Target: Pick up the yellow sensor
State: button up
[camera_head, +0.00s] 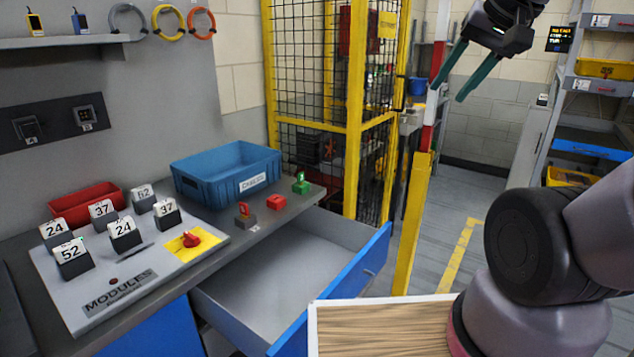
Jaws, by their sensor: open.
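A small yellow device (36,24) with a dark base stands upright on the wall shelf at the upper left; it looks like the yellow sensor. A similar blue device (79,21) stands to its right. My gripper (449,94) is at the upper right, its two green fingers spread apart, with nothing between them. It is far to the right of the yellow sensor, across the workbench and the yellow fence.
Grey, yellow and orange cable loops (201,23) hang right of the sensors. The bench holds a modules board (115,291), a blue crate (225,177) and a red bin (80,201). A blue-fronted drawer (300,262) stands open and empty. A yellow post (412,230) stands below my gripper.

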aim_at(33, 21)
jog(key=u, duration=1.65)
jog(key=j, duration=0.75)
jog(key=i+j, duration=0.45)
jog(key=j, duration=0.1)
